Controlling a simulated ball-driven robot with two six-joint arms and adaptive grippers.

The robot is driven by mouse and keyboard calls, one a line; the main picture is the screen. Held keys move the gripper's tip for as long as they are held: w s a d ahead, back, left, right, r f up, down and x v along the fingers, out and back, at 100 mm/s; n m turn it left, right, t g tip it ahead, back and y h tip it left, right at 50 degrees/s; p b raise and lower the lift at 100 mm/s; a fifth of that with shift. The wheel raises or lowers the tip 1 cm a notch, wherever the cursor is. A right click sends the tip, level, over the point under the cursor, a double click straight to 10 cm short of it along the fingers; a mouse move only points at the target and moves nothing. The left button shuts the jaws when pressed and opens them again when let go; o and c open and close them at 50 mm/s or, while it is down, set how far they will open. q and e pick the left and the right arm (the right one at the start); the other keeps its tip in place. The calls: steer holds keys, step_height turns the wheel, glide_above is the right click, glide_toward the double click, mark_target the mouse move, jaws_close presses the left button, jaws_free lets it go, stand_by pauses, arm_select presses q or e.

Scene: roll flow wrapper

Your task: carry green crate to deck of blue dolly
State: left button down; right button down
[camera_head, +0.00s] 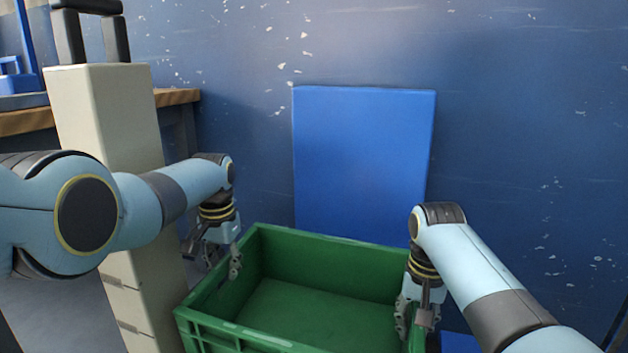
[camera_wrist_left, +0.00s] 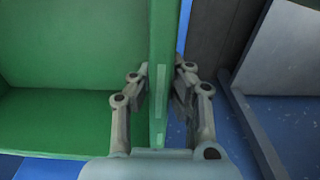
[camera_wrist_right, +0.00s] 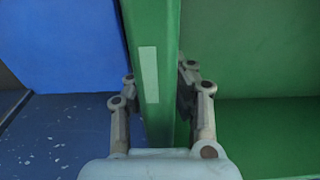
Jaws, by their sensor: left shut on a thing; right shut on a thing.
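The green crate (camera_head: 310,300) is open-topped and looks empty in the head view. My left gripper (camera_head: 233,252) is shut on its left wall, which also shows in the left wrist view (camera_wrist_left: 160,60). My right gripper (camera_head: 412,312) is shut on its right wall, which also shows in the right wrist view (camera_wrist_right: 155,50). A bright blue flat surface (camera_wrist_right: 65,40) shows below and beside the crate in the right wrist view; its corner (camera_head: 460,343) shows in the head view. It may be the blue dolly's deck. I cannot tell whether the crate touches it.
A flat bright blue panel (camera_head: 362,150) shows beyond the crate. A cream-coloured column (camera_head: 108,120) stands close on the left. A wooden-edged bench (camera_head: 178,97) is behind it. A dark blue, flecked surface (camera_head: 540,120) fills the right side.

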mark_target(223, 275)
arm_select(q)
steer(key=shift+s+d, duration=0.1)
steer(key=shift+s, duration=0.05)
arm_select(e)
steer(key=shift+s, duration=0.15)
